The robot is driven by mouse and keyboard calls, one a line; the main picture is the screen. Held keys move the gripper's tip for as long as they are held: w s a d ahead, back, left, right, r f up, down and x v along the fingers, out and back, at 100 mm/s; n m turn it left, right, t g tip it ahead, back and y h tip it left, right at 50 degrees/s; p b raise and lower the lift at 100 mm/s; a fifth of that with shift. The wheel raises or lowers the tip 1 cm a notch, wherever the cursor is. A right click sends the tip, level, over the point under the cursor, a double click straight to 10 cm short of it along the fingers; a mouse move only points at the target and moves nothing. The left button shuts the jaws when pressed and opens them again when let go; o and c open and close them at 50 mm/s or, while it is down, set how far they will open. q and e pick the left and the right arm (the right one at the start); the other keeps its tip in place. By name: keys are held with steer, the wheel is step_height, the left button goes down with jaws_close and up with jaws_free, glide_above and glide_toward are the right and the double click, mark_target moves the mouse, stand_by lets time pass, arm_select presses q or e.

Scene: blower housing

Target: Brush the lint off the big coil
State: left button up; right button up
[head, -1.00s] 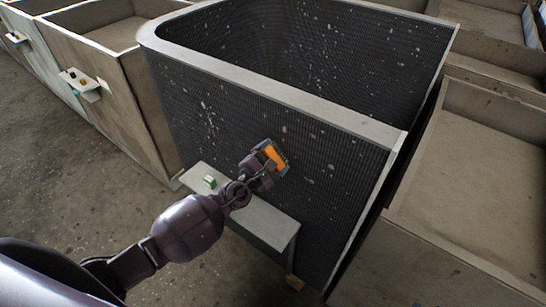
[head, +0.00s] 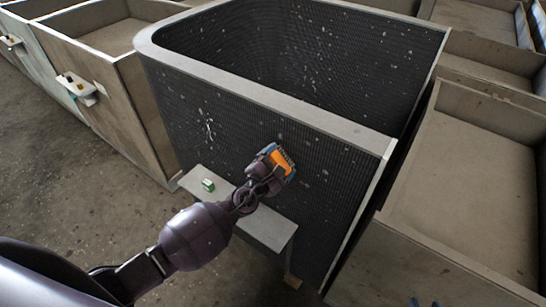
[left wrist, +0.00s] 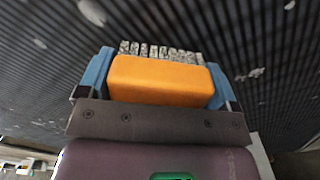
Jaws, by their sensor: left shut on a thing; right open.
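The big coil (head: 235,125) is a dark, finely ribbed, curved wall with a pale top rim. White lint specks (head: 208,128) are scattered over its outer and inner faces. My left gripper (head: 272,165) is shut on an orange brush (head: 284,161) in front of the coil's outer face. In the left wrist view the orange brush (left wrist: 160,80) sits between the blue fingers (left wrist: 97,72), its speckled bristles (left wrist: 160,51) pointing at the ribs. I cannot tell whether the bristles touch the coil. Lint (left wrist: 92,12) shows beyond them at the top left.
A pale shelf (head: 262,228) juts out below the brush, with a small green and white block (head: 208,185) on it. Concrete-coloured bins stand at left (head: 100,75) and right (head: 465,190). Open floor (head: 80,190) lies at the left.

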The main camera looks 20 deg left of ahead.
arm_select(q)
steer(key=shift+s+d, duration=0.1)
steer(key=shift+d, duration=0.3)
steer(key=shift+a+f+b, duration=0.1)
steer(key=shift+f+b, duration=1.55)
steer(key=shift+r+p, duration=0.15)
steer(key=shift+p, duration=0.15)
steer(key=shift+r+p, duration=1.45)
steer(key=shift+r, duration=0.15)
steer(key=shift+f+b, duration=1.45)
steer(key=shift+f, duration=0.1)
steer(key=shift+r+p, duration=1.4)
steer(key=shift+r, duration=0.15)
